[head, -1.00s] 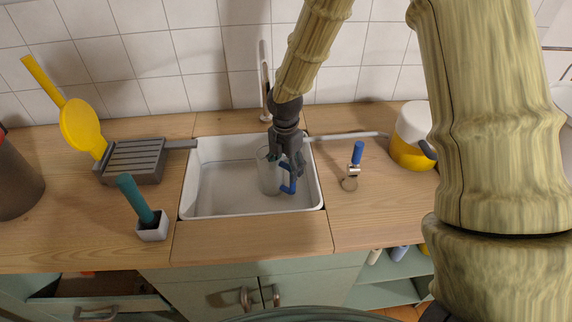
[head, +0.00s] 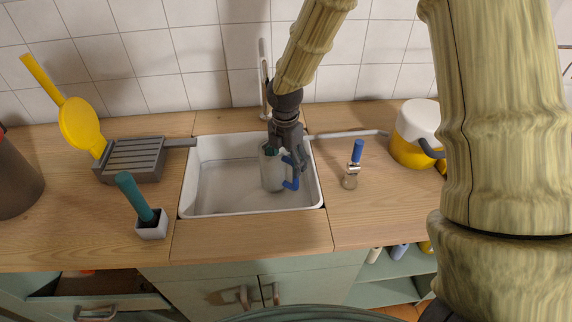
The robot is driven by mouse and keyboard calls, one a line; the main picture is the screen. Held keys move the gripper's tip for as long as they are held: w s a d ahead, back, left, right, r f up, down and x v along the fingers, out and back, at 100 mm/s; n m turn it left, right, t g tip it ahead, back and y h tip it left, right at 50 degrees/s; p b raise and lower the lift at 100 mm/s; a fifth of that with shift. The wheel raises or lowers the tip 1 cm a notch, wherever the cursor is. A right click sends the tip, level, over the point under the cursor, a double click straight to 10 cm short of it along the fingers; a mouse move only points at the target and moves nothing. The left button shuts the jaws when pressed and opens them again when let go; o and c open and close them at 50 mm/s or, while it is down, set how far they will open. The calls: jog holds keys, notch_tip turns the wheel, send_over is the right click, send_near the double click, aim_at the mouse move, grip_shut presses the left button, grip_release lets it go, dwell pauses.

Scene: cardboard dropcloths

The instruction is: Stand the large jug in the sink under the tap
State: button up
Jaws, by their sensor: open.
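The large jug (head: 271,176) is a clear, greyish vessel with a blue handle (head: 293,180). It stands upright, as far as I can see, inside the white sink (head: 225,200), toward the right side. My gripper (head: 288,160) is just above and at the jug's handle side, pointing down, with its jaws open. It hides part of the jug's rim and the top of the handle. I cannot tell whether the fingers touch the handle. The tap (head: 264,75) rises behind the sink, partly hidden by my arm.
Left of the sink are a grey drainer (head: 134,159), a yellow paddle-shaped tool (head: 80,125) and a teal-handled brush in a white pot (head: 152,229). Right are a blue-handled utensil (head: 351,177) and a yellow and white container (head: 410,150). The front counter strip is clear.

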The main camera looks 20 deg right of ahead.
notch_tip(320, 180, up, 10)
jog(key=shift+r+b, duration=0.2)
jog(key=shift+b, duration=0.3)
